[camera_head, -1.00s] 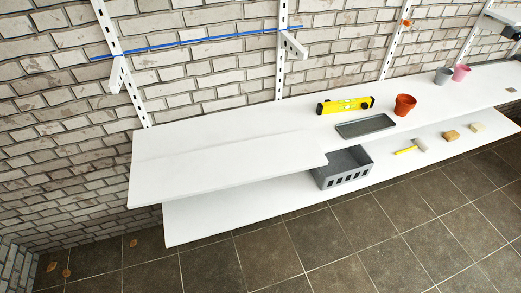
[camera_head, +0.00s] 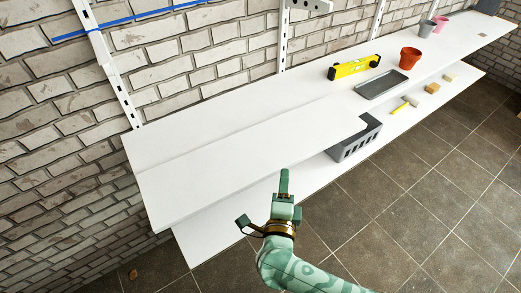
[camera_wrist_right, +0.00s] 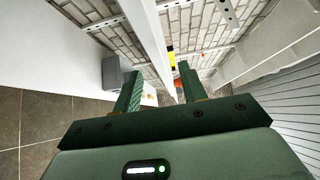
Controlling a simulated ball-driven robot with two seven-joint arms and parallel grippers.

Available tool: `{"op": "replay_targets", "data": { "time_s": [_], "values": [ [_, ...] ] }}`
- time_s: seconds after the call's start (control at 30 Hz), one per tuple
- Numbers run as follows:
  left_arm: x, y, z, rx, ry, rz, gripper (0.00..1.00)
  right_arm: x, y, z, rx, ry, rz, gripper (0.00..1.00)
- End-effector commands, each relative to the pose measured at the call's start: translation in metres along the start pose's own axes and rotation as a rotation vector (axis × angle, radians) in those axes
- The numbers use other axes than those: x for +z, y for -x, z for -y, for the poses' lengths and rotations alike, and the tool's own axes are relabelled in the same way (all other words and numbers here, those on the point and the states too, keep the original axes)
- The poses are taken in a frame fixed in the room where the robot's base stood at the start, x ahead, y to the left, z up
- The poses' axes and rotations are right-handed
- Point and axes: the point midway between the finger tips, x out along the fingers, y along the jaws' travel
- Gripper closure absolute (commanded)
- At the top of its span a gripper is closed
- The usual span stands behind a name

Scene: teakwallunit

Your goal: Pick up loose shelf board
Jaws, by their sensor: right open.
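The loose shelf board (camera_head: 230,150) is a long white board lying flat on the left part of the white upper shelf (camera_head: 300,85), its front edge jutting out past that shelf. My right gripper (camera_head: 285,181) is green, open and empty, at the board's front edge in the head view. In the right wrist view the board's edge (camera_wrist_right: 150,35) is a white strip running between the two open fingers (camera_wrist_right: 160,82). I cannot tell whether the fingertips reach around it. My left gripper is not in view.
On the upper shelf are a yellow level (camera_head: 354,67), a grey tray (camera_head: 381,84) and a terracotta pot (camera_head: 410,57). A grey crate (camera_head: 357,143) stands on the lower shelf (camera_head: 215,235), partly under the board. A yellow-handled tool (camera_head: 405,105) and blocks lie farther right. The floor (camera_head: 410,190) in front is clear.

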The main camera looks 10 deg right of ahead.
Motion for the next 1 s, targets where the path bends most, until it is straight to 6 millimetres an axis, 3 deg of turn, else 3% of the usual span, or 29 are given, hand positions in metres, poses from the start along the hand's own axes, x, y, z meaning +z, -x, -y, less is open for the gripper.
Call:
{"op": "replay_targets", "data": {
  "time_s": [0.27, 0.5, 0.77, 0.8, 0.93, 1.0],
  "values": [
    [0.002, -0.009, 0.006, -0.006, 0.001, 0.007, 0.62, 0.002, -0.028, -0.003, -0.002, 0.003, 0.000, 0.58],
    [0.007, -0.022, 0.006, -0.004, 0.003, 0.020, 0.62, 0.006, -0.065, -0.007, 0.000, 0.004, 0.000, 0.58],
    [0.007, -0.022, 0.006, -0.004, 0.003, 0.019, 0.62, 0.006, -0.070, -0.004, 0.001, 0.003, 0.000, 0.58],
    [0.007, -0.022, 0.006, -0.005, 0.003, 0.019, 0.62, 0.006, -0.070, -0.004, 0.000, 0.002, 0.000, 0.61],
    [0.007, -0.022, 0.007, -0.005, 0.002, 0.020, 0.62, 0.006, -0.070, -0.004, 0.001, 0.002, 0.000, 0.97],
    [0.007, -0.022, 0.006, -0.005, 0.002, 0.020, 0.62, 0.006, -0.070, -0.004, 0.001, 0.002, 0.000, 1.00]
  ]
}}
